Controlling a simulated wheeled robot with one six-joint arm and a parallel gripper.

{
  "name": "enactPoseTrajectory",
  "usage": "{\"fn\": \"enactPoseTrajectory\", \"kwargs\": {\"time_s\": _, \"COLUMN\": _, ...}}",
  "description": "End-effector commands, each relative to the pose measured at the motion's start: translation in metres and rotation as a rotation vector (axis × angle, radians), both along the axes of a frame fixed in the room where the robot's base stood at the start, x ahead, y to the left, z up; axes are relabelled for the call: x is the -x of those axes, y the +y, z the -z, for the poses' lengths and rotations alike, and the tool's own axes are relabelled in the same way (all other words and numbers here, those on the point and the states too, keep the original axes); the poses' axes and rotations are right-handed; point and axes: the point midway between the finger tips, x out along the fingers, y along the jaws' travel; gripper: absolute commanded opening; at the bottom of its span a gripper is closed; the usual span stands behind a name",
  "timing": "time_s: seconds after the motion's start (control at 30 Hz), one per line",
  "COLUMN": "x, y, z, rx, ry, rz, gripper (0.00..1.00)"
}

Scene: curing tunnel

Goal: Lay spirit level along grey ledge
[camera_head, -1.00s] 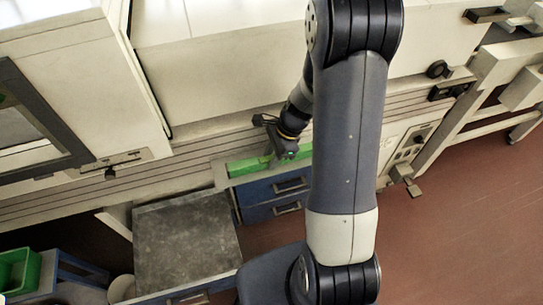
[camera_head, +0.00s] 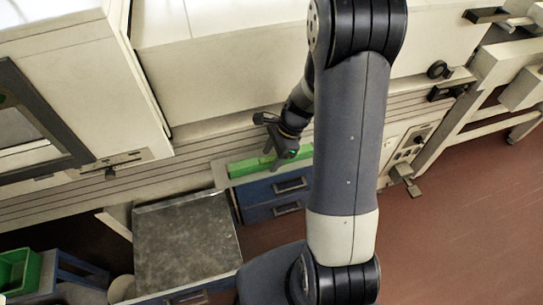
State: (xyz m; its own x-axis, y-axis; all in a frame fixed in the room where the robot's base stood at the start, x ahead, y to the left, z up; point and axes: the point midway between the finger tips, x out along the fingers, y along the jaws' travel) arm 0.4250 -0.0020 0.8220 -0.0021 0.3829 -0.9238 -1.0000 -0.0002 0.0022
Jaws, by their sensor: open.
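The spirit level (camera_head: 248,166) is a long green bar. It lies lengthwise along the grey ledge (camera_head: 222,180) above the blue drawers, and its right part is partly hidden by my gripper and arm. My gripper (camera_head: 274,160) is open, just at the level's middle. From this view I cannot tell whether the fingers touch the level or are a little above it.
Blue drawers (camera_head: 275,189) stand under the ledge. A grey-topped cabinet (camera_head: 185,240) is at the lower left, with a green bin (camera_head: 18,272) further left. The cream machine (camera_head: 235,70) rises behind the ledge. Red-brown floor (camera_head: 460,230) is clear at right.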

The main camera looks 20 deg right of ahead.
Motion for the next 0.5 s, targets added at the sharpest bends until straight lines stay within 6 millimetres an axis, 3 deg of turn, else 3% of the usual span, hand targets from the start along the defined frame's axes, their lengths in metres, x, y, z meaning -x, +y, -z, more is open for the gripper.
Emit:
{"fn": "enactPoseTrajectory", "kwargs": {"time_s": 0.3, "x": -0.001, "y": -0.026, "z": -0.062, "rx": 0.003, "ry": -0.008, "rz": 0.002, "gripper": 0.52}}
{"fn": "enactPoseTrajectory", "kwargs": {"time_s": 0.5, "x": -0.001, "y": -0.039, "z": -0.093, "rx": 0.002, "ry": -0.005, "rz": 0.002, "gripper": 0.52}}
